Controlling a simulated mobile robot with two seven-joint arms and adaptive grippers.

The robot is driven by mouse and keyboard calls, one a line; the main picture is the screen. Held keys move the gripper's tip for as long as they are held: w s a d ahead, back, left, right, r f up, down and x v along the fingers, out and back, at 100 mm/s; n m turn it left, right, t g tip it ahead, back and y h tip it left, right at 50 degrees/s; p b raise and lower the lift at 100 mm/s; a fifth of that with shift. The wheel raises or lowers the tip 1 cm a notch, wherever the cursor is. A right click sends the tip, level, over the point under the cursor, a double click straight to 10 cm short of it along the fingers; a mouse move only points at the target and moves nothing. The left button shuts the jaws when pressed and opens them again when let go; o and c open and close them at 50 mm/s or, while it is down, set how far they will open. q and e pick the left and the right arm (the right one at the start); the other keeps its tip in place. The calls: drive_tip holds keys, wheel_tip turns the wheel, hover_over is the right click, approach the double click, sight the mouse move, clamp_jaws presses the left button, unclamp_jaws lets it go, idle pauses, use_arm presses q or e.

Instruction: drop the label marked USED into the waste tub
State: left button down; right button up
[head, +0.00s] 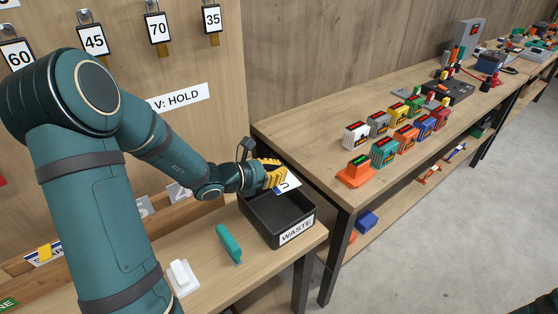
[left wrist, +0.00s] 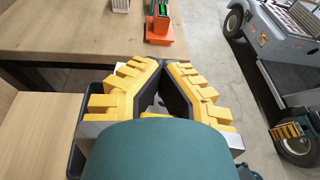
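The black waste tub (head: 262,222), marked WASTE on its front, stands at the right end of the near bench. My left gripper (head: 278,174), with yellow fingers, is above the tub. It is shut on a white label (head: 289,185) that sticks out beyond the fingers over the tub; one dark letter like an S shows and the rest is hidden. In the left wrist view my left gripper's fingers (left wrist: 163,64) come together at the tips, and the label cannot be made out. My right gripper (left wrist: 287,131) appears small at the right edge there; its finger gap is unclear.
A teal-handled tool (head: 229,243) and a white block (head: 183,277) lie left of the tub. A rack with labels (head: 45,252) is further left. Another bench (head: 300,150) behind holds several coloured boxes. A cart (left wrist: 285,40) stands at right in the left wrist view.

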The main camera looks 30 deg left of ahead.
use_arm(q)
drive_tip(key=shift+w+a+r+n+t+y, duration=0.2)
drive_tip(key=shift+a+n+t+y, duration=0.15)
drive_tip(key=shift+a, duration=0.25)
drive_tip(key=shift+f, duration=0.1)
drive_tip(key=shift+y+b, duration=0.25)
drive_tip(key=shift+b, duration=0.35)
drive_tip(key=shift+f+n+b, duration=0.25)
drive_tip(key=shift+f+b, duration=0.05)
drive_tip(key=shift+f, duration=0.05)
wheel_tip(320, 180, down, 7)
drive_tip(key=b, duration=0.6)
drive_tip(key=shift+r, duration=0.15)
